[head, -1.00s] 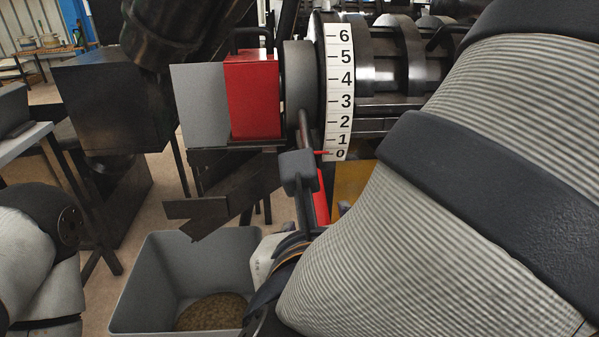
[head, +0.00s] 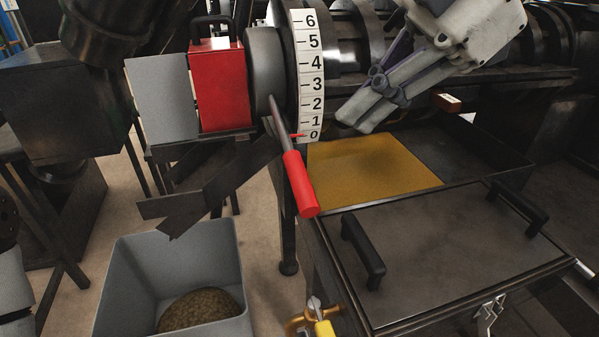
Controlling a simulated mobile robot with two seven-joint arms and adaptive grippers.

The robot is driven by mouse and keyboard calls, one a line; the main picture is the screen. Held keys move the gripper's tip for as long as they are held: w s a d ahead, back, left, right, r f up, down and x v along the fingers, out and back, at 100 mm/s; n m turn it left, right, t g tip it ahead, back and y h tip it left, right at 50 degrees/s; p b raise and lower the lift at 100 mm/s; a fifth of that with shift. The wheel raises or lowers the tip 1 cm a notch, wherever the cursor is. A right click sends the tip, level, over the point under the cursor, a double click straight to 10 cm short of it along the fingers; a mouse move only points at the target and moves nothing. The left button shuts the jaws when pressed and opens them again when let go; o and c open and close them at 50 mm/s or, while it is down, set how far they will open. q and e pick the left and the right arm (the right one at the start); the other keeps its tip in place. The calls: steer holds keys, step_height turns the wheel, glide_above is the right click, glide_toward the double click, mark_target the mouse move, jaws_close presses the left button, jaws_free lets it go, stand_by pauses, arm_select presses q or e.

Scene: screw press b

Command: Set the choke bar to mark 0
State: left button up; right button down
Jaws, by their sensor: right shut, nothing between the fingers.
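The choke bar (head: 296,170) is a dark rod with a red grip, slanting down to the right from the press's round collar. The white scale (head: 308,75) on the ring beside it carries marks 0 to 6. A thin red pointer (head: 298,135) lies level with mark 0 at the bottom of the scale. My right gripper (head: 354,119) is shut and empty, to the right of the scale and above the yellow-brown panel, apart from the bar. My left gripper is out of view.
A grey bin (head: 125,270) with a brown heap (head: 200,308) stands below on the left. A red box (head: 220,90) sits left of the collar. A dark lidded tray (head: 430,250) with two handles fills the lower right. The space around the red grip is clear.

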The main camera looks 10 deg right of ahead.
steer(key=x, duration=0.3)
steer(key=d+x, duration=0.1)
steer(key=x, duration=0.3)
steer(key=f+x, duration=0.1)
steer(key=x, duration=0.3)
steer(key=shift+w+d+f, duration=0.1)
steer(key=shift+d+f, duration=0.1)
steer(key=shift+d, duration=0.15)
steer(key=shift+w+d+f, duration=0.15)
steer(key=shift+w+f, duration=0.05)
steer(key=shift+f, duration=0.4)
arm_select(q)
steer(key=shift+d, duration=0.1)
